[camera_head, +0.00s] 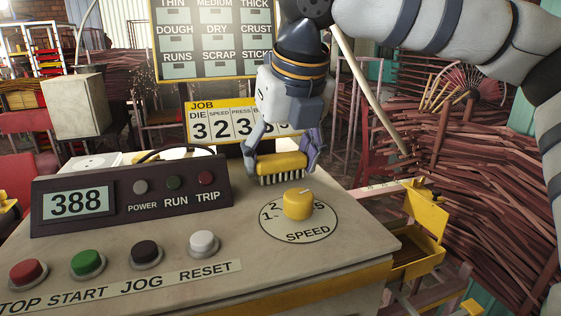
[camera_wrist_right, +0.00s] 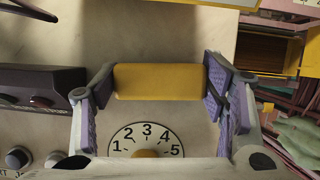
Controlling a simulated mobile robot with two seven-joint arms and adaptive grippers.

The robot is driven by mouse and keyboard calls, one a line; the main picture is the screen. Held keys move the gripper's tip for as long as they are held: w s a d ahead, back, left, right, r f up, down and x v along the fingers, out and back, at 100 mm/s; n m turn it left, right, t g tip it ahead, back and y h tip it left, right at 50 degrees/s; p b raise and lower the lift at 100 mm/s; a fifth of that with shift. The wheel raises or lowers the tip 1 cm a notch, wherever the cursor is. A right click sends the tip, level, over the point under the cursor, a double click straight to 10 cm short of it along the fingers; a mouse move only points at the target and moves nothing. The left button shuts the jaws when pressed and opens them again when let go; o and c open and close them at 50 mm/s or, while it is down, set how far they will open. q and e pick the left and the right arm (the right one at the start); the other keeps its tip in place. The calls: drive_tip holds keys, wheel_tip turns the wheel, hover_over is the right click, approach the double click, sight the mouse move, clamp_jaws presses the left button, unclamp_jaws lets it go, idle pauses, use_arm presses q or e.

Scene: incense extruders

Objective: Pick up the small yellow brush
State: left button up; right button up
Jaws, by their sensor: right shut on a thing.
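The small yellow brush (camera_head: 281,163) has a yellow block back and dark bristles pointing down. My right gripper (camera_head: 283,160) is shut on it, one finger at each end, above the panel top just behind the speed dial. In the right wrist view the brush's yellow back (camera_wrist_right: 158,81) spans between the purple finger pads of the gripper (camera_wrist_right: 160,85). I cannot tell whether the bristles touch the panel top. My left gripper is not in view.
The yellow speed knob (camera_head: 298,205) stands just in front of the brush. A dark display box (camera_head: 130,190) reading 388 is to the left, with several push buttons in front. A yellow open box (camera_head: 425,225) hangs at the panel's right edge, near stacked reddish sticks (camera_head: 470,165).

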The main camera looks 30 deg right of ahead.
sight(277, 153)
wheel_tip(277, 153, up, 3)
drive_tip(key=shift+r, duration=0.1)
drive_tip(key=s+a+r, duration=0.6)
drive_tip(key=s+r, duration=0.3)
drive_tip(key=s, duration=0.3)
drive_tip(key=shift+s+a+r, duration=0.15)
drive_tip(key=shift+s+r, duration=0.1)
drive_tip(key=shift+s, duration=0.05)
drive_tip(key=o, duration=0.6)
drive_tip(key=c, duration=0.5)
drive_tip(key=shift+o, duration=0.2)
